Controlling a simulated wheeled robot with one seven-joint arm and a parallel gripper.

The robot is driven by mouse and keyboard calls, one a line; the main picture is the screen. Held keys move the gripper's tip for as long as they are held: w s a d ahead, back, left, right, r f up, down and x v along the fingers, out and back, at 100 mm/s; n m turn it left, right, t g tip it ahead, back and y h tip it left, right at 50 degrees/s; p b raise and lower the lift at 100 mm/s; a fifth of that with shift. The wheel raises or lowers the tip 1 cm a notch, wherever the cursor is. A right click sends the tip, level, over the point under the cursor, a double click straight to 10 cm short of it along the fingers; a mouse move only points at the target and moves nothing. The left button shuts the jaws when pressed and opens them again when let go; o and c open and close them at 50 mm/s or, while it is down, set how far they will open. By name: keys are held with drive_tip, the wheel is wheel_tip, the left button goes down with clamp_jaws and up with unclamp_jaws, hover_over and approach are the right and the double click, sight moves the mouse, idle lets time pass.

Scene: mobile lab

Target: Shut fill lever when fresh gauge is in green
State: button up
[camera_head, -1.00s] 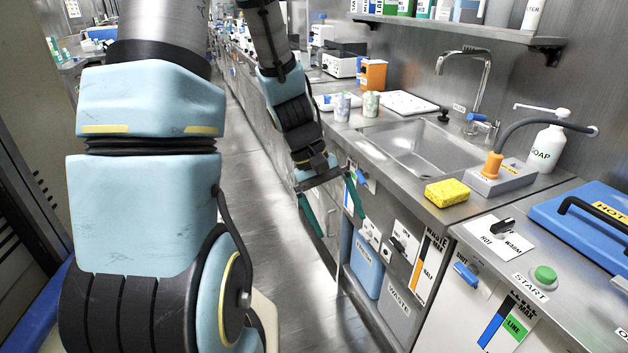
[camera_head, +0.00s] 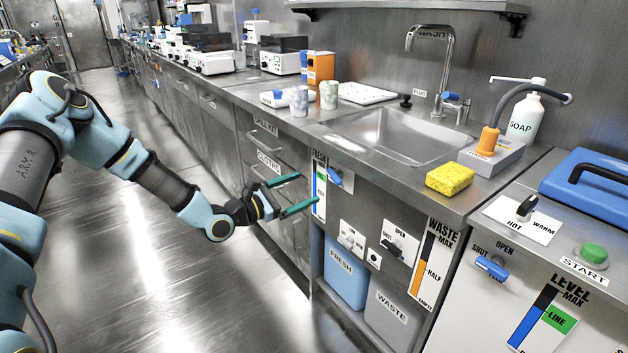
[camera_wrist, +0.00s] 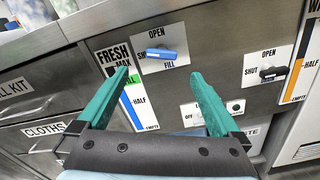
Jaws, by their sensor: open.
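The fresh gauge (camera_wrist: 142,112) is a tall white strip with a blue column and a green band near its top. The blue reaches up close to the green band; my left finger covers part, so I cannot tell the exact level. The blue fill lever (camera_wrist: 161,53) is on a white plate marked OPEN, SHUT and FILL, right of the gauge. Its handle lies roughly sideways, pointing right. In the head view the fill lever (camera_head: 335,177) is just beyond my gripper (camera_head: 308,190). My gripper (camera_wrist: 160,75) is open and empty, its green fingers apart below the lever, seemingly not touching it.
A dark waste lever (camera_head: 393,247) and the waste gauge (camera_head: 433,262) are to the right. Fresh (camera_head: 346,272) and waste (camera_head: 393,313) tanks stand below. The sink (camera_head: 395,135) and a yellow sponge (camera_head: 450,179) are above on the counter. The floor at left is clear.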

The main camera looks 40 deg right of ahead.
sight(331, 178)
drive_tip(key=d, duration=0.9)
drive_tip(key=shift+s+d, duration=0.35)
drive_tip(key=c, duration=1.3)
drive_tip(key=shift+r+n+p, duration=0.15)
drive_tip(key=shift+n+p, duration=1)
drive_tip(key=shift+n, duration=0.05)
drive_tip(key=shift+f+n+p, duration=0.2)
drive_tip(key=shift+n+p, duration=0.1)
drive_tip(key=shift+n, duration=0.6)
drive_tip(key=o, duration=1.3)
drive_tip(key=a, duration=1)
drive_tip(key=shift+w+a, duration=0.25)
drive_tip(key=shift+a, duration=0.15)
